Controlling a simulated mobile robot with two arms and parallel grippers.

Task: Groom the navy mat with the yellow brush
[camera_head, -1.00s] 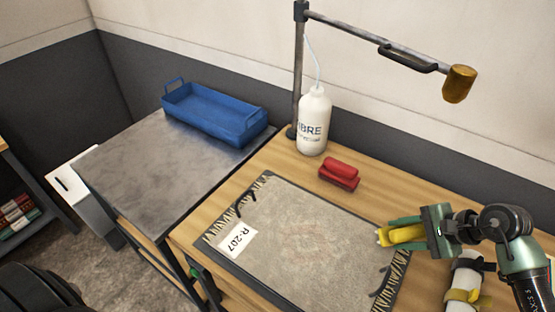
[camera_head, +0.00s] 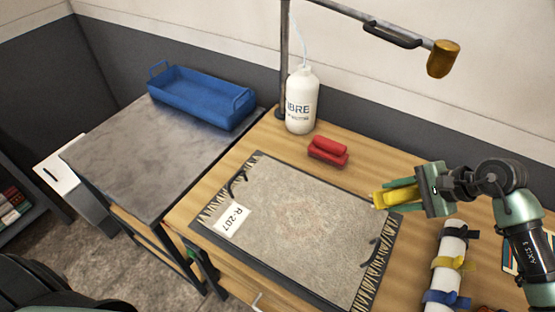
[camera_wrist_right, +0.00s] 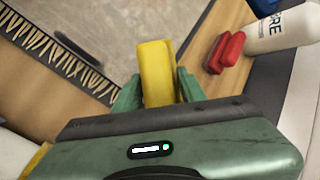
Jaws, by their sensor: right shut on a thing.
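The yellow brush (camera_head: 381,201) is held by my right gripper (camera_head: 402,192) over the mat's right far corner; it also shows between the green fingers in the right wrist view (camera_wrist_right: 155,70). I cannot tell whether the brush touches the mat. The mat (camera_head: 290,225) lies flat on the wooden table. Its face looks grey-beige rather than navy, with a dark border, pale fringes at both ends, a faint reddish patch and a white "R-207" label (camera_head: 233,219). Dark curved marks lie near its left and right ends. My left gripper is out of view.
A red brush-like block (camera_head: 327,151) and a white bottle (camera_head: 301,101) stand behind the mat. A white roll with coloured straps (camera_head: 449,260) lies right of it. A blue tray (camera_head: 200,100) sits on the grey side table (camera_head: 130,160). A lamp-like arm (camera_head: 441,60) hangs above.

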